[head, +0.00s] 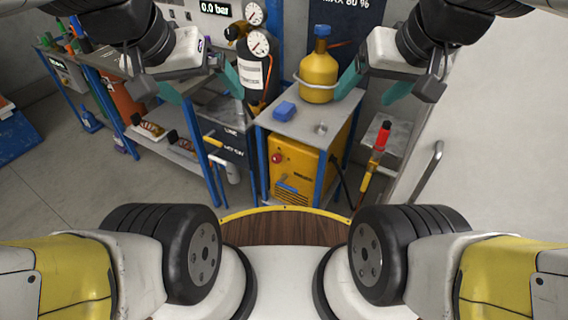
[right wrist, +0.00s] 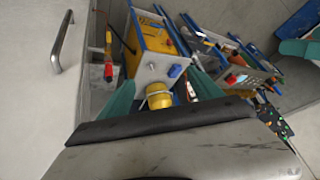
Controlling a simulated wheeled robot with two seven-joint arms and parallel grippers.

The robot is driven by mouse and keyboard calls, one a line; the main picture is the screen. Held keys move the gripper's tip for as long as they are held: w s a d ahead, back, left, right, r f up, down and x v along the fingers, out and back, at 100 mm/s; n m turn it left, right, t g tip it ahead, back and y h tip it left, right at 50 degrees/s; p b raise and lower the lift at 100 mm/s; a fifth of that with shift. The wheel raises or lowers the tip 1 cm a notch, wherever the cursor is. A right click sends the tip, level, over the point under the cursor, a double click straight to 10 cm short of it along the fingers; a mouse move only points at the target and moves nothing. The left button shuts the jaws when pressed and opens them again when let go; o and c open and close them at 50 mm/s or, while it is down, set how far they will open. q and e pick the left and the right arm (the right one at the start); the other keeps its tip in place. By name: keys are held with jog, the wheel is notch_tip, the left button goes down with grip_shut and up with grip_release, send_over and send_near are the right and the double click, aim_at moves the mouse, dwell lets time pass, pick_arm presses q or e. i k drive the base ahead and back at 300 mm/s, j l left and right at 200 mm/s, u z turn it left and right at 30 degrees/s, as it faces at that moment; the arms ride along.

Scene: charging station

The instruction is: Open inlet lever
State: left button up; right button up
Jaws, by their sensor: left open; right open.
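A yellow lever (head: 213,142) shows on the pipework by the dark panel, left of the blue-framed stand in the head view. I cannot tell for certain that it is the inlet lever. My left gripper (head: 202,88) is open and empty, above and left of the stand. My right gripper (head: 372,87) is open and empty in the air right of the yellow cylinder (head: 318,75). In the right wrist view, its teal fingers (right wrist: 160,96) spread on either side of the cylinder's image; no contact is visible.
The stand's top (head: 312,121) carries the cylinder and a blue block (head: 284,111). A yellow machine (head: 295,168) is below. A red-handled tool (head: 381,137) is at the right, near a white panel with a metal handle (head: 428,172). Gauges (head: 258,43) are behind.

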aim_at(279, 182)
jog(key=l+u, duration=0.45)
jog(key=l, duration=0.15)
jog(key=l+u, duration=0.4)
jog(key=l, duration=0.2)
